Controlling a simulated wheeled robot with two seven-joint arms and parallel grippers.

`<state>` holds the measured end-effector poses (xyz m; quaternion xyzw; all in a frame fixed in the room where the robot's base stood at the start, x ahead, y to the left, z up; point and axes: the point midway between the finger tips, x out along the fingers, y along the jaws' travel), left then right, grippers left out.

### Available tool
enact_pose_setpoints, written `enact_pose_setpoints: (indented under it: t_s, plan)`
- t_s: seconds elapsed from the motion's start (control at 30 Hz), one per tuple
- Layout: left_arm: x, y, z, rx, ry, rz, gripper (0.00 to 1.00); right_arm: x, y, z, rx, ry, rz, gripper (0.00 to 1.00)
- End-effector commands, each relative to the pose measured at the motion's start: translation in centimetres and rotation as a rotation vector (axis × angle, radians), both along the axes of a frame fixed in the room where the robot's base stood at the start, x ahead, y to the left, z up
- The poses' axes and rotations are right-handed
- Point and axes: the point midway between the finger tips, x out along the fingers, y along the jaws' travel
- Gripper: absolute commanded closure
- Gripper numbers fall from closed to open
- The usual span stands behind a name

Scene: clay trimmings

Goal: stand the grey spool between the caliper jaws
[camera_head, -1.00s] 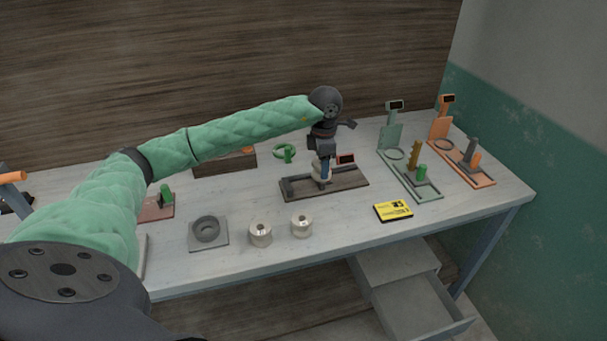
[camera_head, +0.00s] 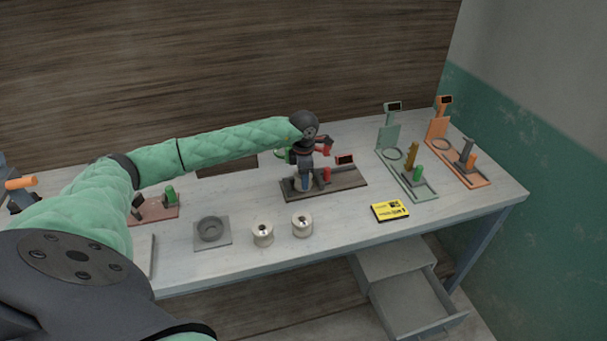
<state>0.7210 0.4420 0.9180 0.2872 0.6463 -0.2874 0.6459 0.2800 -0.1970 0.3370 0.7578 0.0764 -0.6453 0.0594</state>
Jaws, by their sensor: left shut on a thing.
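My left gripper (camera_head: 304,187) points down over a dark base (camera_head: 350,179) near the middle of the table. It is shut on a small pale grey piece (camera_head: 298,186), which looks like the spool; the fingers cover much of it. The piece is low, close to the base's left half; I cannot tell whether it touches. A red upright block (camera_head: 327,174) stands on the base just right of the gripper, and a small red-edged display (camera_head: 345,159) is at the base's back right. These look like parts of the caliper. My right gripper is not in view.
A yellow card (camera_head: 390,211) lies front right. Green (camera_head: 421,187) and orange (camera_head: 470,175) stations stand right. A drawer (camera_head: 408,305) is open below.

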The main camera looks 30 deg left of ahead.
Motion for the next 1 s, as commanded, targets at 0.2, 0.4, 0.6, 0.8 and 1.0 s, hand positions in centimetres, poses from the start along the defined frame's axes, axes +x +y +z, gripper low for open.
enact_pose_setpoints:
  t_s: [0.2,0.4,0.6,0.8,1.0]
  plan:
    - [-0.01,-0.03,-0.62,-0.001,-0.001,0.0,0.8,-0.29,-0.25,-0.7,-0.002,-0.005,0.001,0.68]
    - [0.0,-0.04,-0.66,-0.001,-0.001,0.0,0.8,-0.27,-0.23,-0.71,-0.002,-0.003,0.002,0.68]
    - [-0.02,-0.03,-0.84,0.0,0.0,0.0,0.44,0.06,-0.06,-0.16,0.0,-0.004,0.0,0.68]
    - [-0.02,-0.03,-0.79,0.0,0.0,0.0,0.24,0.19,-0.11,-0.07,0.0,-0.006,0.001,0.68]
    - [-0.02,-0.03,-0.77,0.0,0.0,0.0,0.24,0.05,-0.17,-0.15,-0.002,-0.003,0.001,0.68]
